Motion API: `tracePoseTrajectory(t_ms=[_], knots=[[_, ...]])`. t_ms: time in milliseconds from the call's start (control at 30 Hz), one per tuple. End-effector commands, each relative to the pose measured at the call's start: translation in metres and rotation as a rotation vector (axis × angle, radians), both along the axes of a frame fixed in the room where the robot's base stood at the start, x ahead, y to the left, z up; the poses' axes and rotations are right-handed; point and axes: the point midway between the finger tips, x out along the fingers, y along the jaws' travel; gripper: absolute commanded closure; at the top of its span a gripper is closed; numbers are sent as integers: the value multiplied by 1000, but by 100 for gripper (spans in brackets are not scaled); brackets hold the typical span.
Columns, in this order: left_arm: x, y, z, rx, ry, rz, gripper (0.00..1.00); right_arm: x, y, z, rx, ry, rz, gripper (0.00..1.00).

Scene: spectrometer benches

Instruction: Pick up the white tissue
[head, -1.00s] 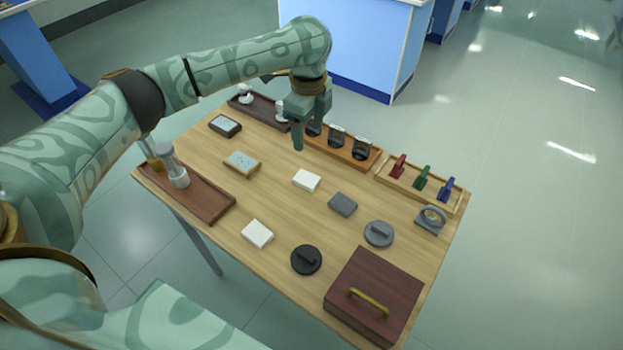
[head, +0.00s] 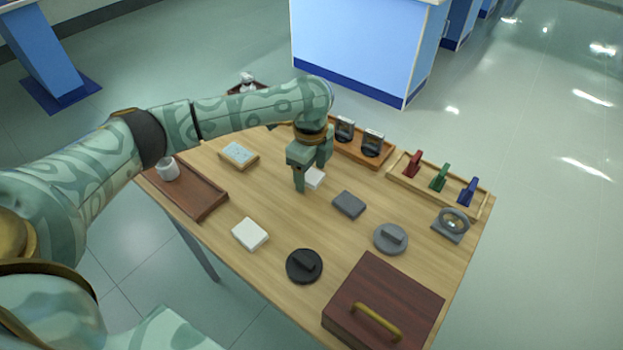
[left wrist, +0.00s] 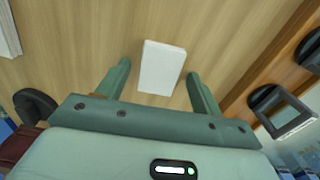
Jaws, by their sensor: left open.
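Two white flat blocks lie on the wooden table; I cannot tell by look alone which is the tissue. One white block (head: 315,179) is near the table's middle, partly hidden behind my left gripper (head: 311,174). In the left wrist view this white block (left wrist: 162,67) lies beyond and between the two fingertips, with wood showing on both sides of it. My left gripper (left wrist: 159,72) is open, empty and pointing down over it, apart from it. The other white block (head: 250,234) lies nearer the front edge. My right gripper is not in view.
A grey block (head: 348,205), a grey disc (head: 390,239) and a black disc (head: 304,266) lie nearby. A dark red box (head: 385,300) stands front right.

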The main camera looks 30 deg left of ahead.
Motion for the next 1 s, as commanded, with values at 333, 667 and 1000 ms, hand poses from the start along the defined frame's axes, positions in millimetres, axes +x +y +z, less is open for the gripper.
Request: tracePoseTrajectory(t_ms=[333, 667, 1000], knots=[[0, 0, 2, 0, -1, 0, 80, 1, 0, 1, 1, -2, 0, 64], [0, 0, 4, 0, -1, 0, 80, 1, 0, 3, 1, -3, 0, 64], [-10, 2, 56, 0, -8, 0, 80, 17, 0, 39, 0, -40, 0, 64]])
